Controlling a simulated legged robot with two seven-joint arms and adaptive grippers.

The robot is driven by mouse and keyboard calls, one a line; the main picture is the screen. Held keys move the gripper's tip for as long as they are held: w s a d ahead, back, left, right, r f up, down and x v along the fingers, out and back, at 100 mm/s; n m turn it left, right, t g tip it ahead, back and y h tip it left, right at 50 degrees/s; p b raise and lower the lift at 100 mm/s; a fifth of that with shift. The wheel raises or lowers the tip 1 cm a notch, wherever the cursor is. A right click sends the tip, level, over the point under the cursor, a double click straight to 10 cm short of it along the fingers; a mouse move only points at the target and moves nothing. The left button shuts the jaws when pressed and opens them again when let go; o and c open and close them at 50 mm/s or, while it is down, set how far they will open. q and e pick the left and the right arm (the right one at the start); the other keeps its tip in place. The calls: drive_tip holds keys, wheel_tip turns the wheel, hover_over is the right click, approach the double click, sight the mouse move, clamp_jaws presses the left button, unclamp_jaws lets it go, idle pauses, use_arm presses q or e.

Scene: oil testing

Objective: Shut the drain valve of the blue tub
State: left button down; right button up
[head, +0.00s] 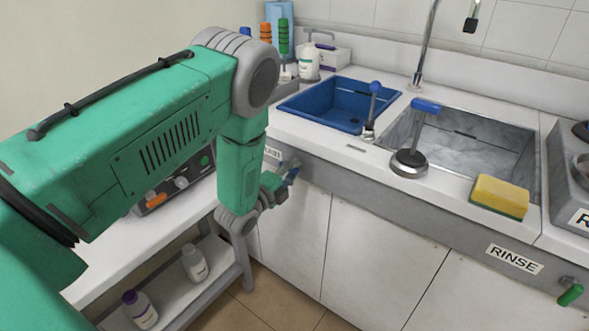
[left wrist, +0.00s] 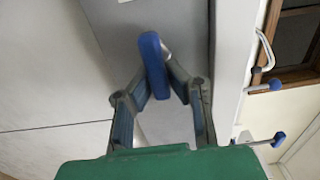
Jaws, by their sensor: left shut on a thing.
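The blue tub (head: 330,112) is set into the white counter at the back. Its drain valve has a blue handle (head: 293,174) on the grey front panel below the tub; the arm partly hides it. In the left wrist view the blue handle (left wrist: 152,60) stands long and slightly tilted between the fingertips. My left gripper (head: 284,186) is at the panel, shut on the handle, and its fingers also show in the left wrist view (left wrist: 161,84). My right gripper is not in view.
A grey sink (head: 500,150) lies right of the tub, with a blue-topped plunger-like tool (head: 409,160) and a yellow sponge (head: 500,196) at its front. A green-handled valve (head: 570,294) sits below the RINSE label (head: 515,260). A low shelf with bottles (head: 194,264) stands below my arm.

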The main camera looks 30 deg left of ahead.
use_arm(q)
drive_tip(key=shift+s+f, duration=0.25)
drive_tip(key=shift+f, duration=0.15)
drive_tip(key=c, duration=1.5)
unclamp_jaws()
drive_tip(key=shift+c, duration=0.2)
drive_tip(key=shift+r, duration=0.15)
drive_tip(key=shift+w, duration=0.1)
drive_tip(key=s+a, duration=0.1)
drive_tip(key=s, duration=1.1)
